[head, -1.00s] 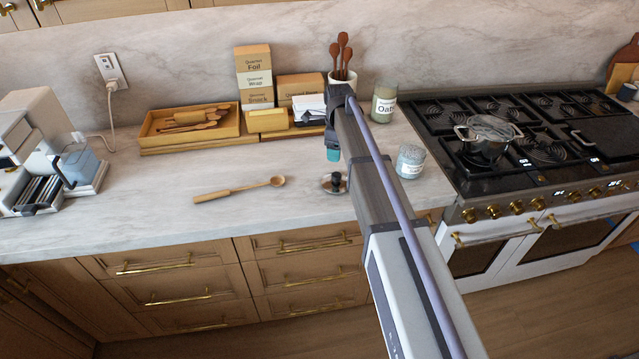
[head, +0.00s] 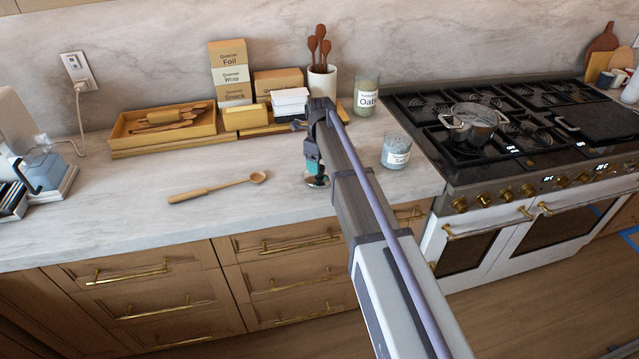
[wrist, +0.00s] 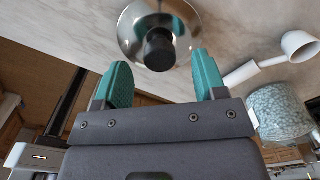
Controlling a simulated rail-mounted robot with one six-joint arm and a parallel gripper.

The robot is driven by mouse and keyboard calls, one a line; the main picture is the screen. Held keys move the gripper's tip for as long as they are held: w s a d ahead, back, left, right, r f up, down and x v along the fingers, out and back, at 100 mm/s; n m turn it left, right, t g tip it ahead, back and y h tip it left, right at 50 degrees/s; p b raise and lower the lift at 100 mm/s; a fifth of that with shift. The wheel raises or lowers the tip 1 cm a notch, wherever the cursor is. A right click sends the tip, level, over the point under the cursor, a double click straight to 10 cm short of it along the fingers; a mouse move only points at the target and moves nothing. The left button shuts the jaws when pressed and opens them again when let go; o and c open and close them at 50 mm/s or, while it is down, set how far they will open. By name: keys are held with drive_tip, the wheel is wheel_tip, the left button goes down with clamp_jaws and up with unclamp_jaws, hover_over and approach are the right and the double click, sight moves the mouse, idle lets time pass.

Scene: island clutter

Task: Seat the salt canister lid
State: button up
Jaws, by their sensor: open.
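The salt canister (head: 396,152) is a glass jar of pale blue-grey salt on the counter, with no lid on it. In the wrist view, the canister (wrist: 281,113) is at the right. The lid (wrist: 159,30) is a shiny metal disc with a black knob, lying on the counter. In the head view, the lid (head: 318,182) is mostly hidden behind my gripper (head: 313,168), which points down over it. In the wrist view, my gripper (wrist: 163,78) has its teal fingers apart, one on each side of the knob's line and not closed on it.
A wooden spoon (head: 218,188) lies on the counter left of the lid. A wooden tray of utensils (head: 125,140), several boxes (head: 230,75), a utensil crock (head: 322,82) and an oats jar (head: 366,98) stand behind. The stove (head: 520,140) with a pot is at the right.

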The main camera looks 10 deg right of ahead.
wheel_tip(320, 180, down, 3)
drive_tip(key=shift+f+b, duration=0.1)
drive_tip(key=shift+b, duration=0.65)
drive_tip(key=shift+r, duration=0.25)
drive_tip(key=c, duration=1)
